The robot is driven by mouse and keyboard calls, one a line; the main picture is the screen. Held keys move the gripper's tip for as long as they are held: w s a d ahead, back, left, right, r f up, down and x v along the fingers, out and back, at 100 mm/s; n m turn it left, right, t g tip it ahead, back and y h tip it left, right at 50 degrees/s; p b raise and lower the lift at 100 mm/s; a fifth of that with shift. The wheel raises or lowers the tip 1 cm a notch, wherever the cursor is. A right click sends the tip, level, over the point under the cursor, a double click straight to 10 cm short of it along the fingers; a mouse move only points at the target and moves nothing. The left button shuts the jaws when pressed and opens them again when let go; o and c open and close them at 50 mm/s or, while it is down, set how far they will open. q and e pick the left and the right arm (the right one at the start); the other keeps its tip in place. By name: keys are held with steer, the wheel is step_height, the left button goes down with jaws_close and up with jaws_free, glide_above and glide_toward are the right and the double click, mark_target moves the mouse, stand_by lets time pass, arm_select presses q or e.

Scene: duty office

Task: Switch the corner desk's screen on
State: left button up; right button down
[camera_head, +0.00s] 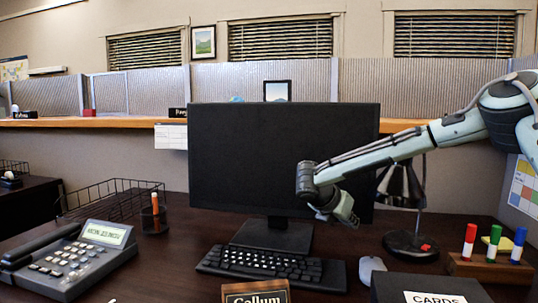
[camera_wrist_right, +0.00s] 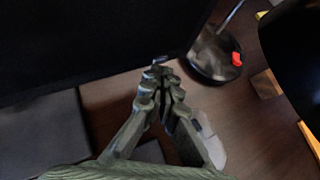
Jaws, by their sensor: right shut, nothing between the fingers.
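The screen (camera_head: 255,150) stands on the dark corner desk (camera_head: 180,225), and its face is black. Its lower right area is partly hidden by my right arm. My right gripper (camera_head: 345,218) is in front of the screen's lower right part, pointing down and to the right. In the right wrist view the gripper (camera_wrist_right: 160,75) is shut with nothing between its fingers, and its tips are near the lower edge of the dark screen (camera_wrist_right: 70,45). I cannot tell whether they touch it.
A keyboard (camera_head: 272,268) lies before the screen, with a mouse (camera_head: 371,268) to its right. A black lamp (camera_head: 410,243) with a red button stands behind the mouse. A marker holder (camera_head: 490,270) and cards box (camera_head: 425,289) are at right, a phone (camera_head: 70,258) at left.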

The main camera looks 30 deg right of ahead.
steer(key=shift+w+d, duration=0.1)
stand_by(0.4)
steer(key=shift+s+a+p, duration=0.25)
steer(key=shift+s+p, duration=0.05)
steer(key=shift+p, duration=0.05)
steer(key=shift+s+a+r, duration=0.1)
steer(key=shift+s+a, duration=0.25)
steer(key=shift+s, duration=0.05)
steer(key=s+a, duration=0.1)
steer(key=s+a+p, duration=0.1)
steer(key=s, duration=0.1)
steer(key=shift+s+a+r, duration=0.1)
steer(key=shift+a, duration=0.25)
steer(key=shift+s+a, duration=0.25)
steer(key=shift+s, duration=0.1)
